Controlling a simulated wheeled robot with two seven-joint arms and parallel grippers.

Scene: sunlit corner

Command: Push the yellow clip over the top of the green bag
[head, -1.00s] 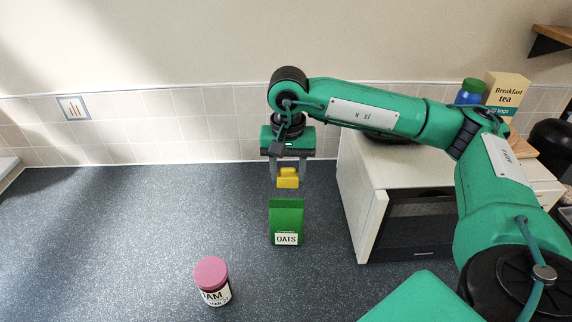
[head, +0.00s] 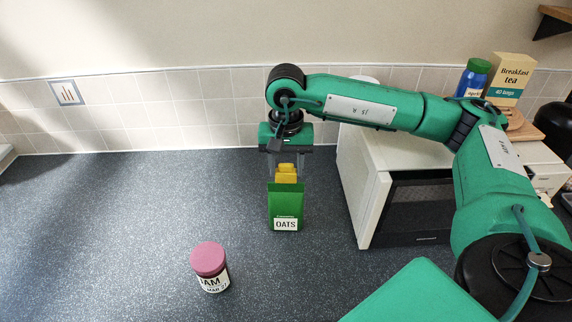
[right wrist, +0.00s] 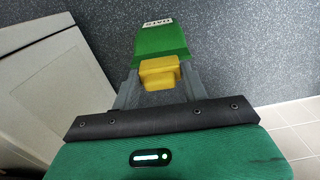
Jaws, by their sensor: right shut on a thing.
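The green bag (head: 286,207), labelled OATS, stands upright on the dark counter in the head view. The yellow clip (head: 286,174) is at the bag's top edge, its lower part hidden behind that edge. My right gripper (head: 287,170) points down and is shut on the clip. In the right wrist view the clip (right wrist: 159,72) sits between the fingers (right wrist: 160,80), right against the top of the green bag (right wrist: 161,38). I cannot tell how far the clip is over the bag's top. My left gripper is not in view.
A jam jar (head: 210,267) with a pink lid stands on the counter, front left of the bag. A white microwave (head: 365,190) stands close on the right, with a tea box (head: 511,78) and a blue jar (head: 473,80) behind. The counter's left is clear.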

